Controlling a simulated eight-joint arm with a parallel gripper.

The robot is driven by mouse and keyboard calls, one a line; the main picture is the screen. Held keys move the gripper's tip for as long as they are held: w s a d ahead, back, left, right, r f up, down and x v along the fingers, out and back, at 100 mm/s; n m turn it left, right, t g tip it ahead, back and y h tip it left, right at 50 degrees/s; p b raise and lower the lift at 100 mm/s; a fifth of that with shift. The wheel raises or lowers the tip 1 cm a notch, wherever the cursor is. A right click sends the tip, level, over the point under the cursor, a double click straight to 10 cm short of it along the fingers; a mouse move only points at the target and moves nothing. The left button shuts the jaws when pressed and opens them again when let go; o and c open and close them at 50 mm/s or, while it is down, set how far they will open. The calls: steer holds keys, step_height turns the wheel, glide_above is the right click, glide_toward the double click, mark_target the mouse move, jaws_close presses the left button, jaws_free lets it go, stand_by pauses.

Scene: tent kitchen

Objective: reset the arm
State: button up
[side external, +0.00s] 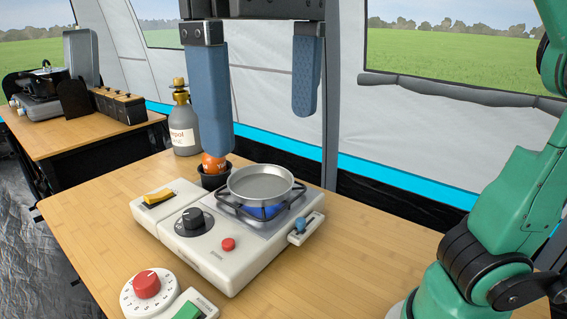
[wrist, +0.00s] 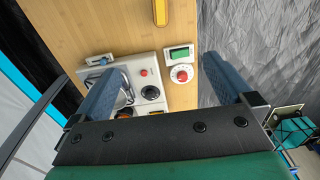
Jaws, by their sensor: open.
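My gripper (side external: 258,120) is open, with two blue padded fingers spread wide and nothing between them. In the side external view it hangs above the wooden table (side external: 370,250), over the back of a white camping stove (side external: 215,262). The left finger hides part of what stands behind it. In the wrist view the fingers of my gripper (wrist: 168,90) frame the stove (wrist: 148,72) and the table (wrist: 125,28) below. A shallow metal pan (side external: 262,184) sits on the stove's burner, with blue flame under it. My green arm is at the right in the side external view.
A gas bottle (side external: 184,130) and a black cup with an orange item (side external: 212,164) stand behind the stove. A dial timer with a red knob (side external: 147,284) lies in front, beside a green-switched box (side external: 190,306). Another table (side external: 60,135) holds cookware at left. The table's right part is clear.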

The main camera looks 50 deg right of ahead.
step_height(320, 180, down, 10)
stand_by(0.5)
steer(key=shift+s+r, duration=0.1)
steer(key=shift+r, duration=0.15)
stand_by(0.4)
